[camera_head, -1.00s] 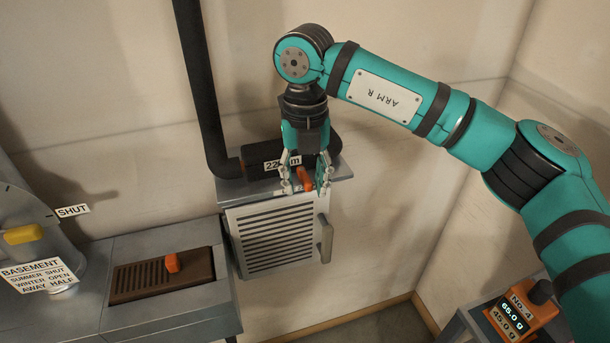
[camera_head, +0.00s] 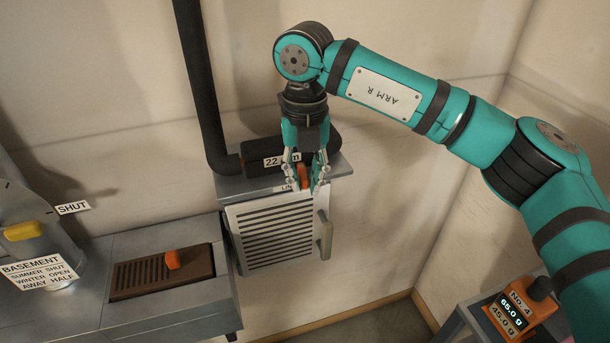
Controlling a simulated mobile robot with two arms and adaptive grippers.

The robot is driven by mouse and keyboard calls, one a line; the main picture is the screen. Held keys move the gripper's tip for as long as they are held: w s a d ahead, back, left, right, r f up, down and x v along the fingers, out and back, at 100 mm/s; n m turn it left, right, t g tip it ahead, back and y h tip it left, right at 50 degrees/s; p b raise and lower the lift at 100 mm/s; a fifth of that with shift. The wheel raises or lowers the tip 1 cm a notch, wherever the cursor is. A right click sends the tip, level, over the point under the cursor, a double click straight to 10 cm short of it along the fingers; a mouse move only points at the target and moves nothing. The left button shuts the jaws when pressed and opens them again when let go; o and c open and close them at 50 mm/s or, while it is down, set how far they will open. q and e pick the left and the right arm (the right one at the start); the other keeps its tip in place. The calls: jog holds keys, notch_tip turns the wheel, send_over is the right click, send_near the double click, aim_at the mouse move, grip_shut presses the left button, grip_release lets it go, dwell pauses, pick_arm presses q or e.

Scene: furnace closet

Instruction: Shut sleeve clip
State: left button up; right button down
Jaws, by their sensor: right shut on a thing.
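A black sleeve (camera_head: 258,152) with a partly hidden white number label lies at the bend of a black pipe, on top of a grey louvred cabinet. My right gripper (camera_head: 306,182) points down at the cabinet's top front edge. It is shut on a small orange piece (camera_head: 304,175), which shows between its two fingers and looks like the clip's tab. The fingers and wrist hide most of this piece and the right part of the sleeve, so I cannot tell how the clip stands. My left gripper is not in view.
A brown slotted plate with an orange knob (camera_head: 172,259) sits on a grey box at left. A yellow handle (camera_head: 23,231) and a BASEMENT sign (camera_head: 40,272) are further left. An orange scale display (camera_head: 516,310) is at lower right. The black pipe (camera_head: 202,90) rises behind.

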jog(key=shift+a, duration=0.1)
dwell(0.3)
jog(key=shift+w+a+r+m+b, duration=0.15)
jog(key=shift+a+m+b, duration=0.4)
jog(key=shift+m+b, duration=0.85)
jog(key=shift+w+a+f+m+b, duration=0.2)
jog(key=shift+a+m+b, duration=0.45)
jog(key=shift+m, duration=1.3)
jog(key=shift+w+a+r+m+b, duration=0.15)
jog(key=shift+w+a+m+b, duration=0.2)
jog(key=shift+m+b, duration=1.1)
jog(key=shift+s+a+m, duration=0.1)
jog(key=shift+m, duration=0.2)
jog(key=c, duration=1.3)
grip_release()
